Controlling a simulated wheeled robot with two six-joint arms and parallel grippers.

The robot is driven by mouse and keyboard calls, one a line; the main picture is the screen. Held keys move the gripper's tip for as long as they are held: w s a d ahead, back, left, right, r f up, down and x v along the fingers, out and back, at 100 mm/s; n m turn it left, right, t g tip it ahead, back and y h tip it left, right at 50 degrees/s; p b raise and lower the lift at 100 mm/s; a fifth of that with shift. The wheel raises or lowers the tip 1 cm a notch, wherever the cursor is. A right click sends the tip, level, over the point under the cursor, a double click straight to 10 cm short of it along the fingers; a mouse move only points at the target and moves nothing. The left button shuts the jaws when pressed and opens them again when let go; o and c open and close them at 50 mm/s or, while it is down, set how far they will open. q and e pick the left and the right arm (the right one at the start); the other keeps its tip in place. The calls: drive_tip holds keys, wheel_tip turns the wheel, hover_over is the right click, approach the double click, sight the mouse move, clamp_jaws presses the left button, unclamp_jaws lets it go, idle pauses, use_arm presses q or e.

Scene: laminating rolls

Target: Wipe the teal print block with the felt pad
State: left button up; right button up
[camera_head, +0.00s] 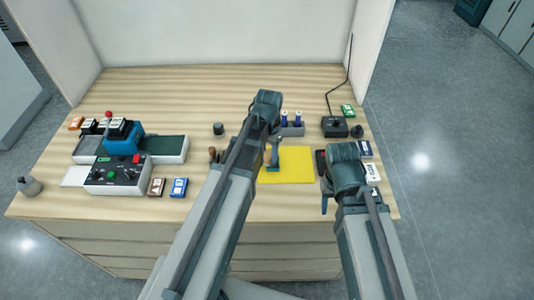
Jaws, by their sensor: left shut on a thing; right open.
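My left arm reaches over the table from the bottom, and its gripper (274,156) points down over a yellow mat (298,167). It is shut on a small teal thing (272,168), low over or touching the mat's left part. The thing is too small to tell whether it is the print block or the felt pad. My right gripper (324,204) is open and empty near the table's front edge, right of the mat, partly hidden by its own wrist. I cannot pick out the other task object for certain; my arms hide part of the table.
A machine with a blue top (123,143) and a control panel (118,174) stands at the left. Small labelled blocks (179,187) lie around it and at the right edge. A holder with blue-topped bottles (291,128) and a black box (335,127) stand behind. The back is clear.

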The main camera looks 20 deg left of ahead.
sight(278, 162)
use_arm(q)
drive_tip(key=shift+w+d+r, duration=0.1)
drive_tip(key=shift+w+d, duration=0.15)
drive_tip(key=shift+d, duration=0.6)
drive_tip(key=shift+w+d, duration=0.2)
drive_tip(key=shift+d, duration=0.6)
drive_tip(key=shift+s, duration=0.25)
drive_tip(key=shift+a, duration=0.1)
drive_tip(key=shift+s+a, duration=0.25)
drive_tip(key=shift+a, duration=0.7)
drive_tip(key=shift+s+a, duration=0.2)
drive_tip(key=shift+a, duration=0.7)
drive_tip(key=shift+f, duration=0.2)
use_arm(e)
drive_tip(key=shift+f, duration=0.1)
use_arm(q)
drive_tip(key=shift+r, duration=0.1)
drive_tip(key=shift+d, duration=0.15)
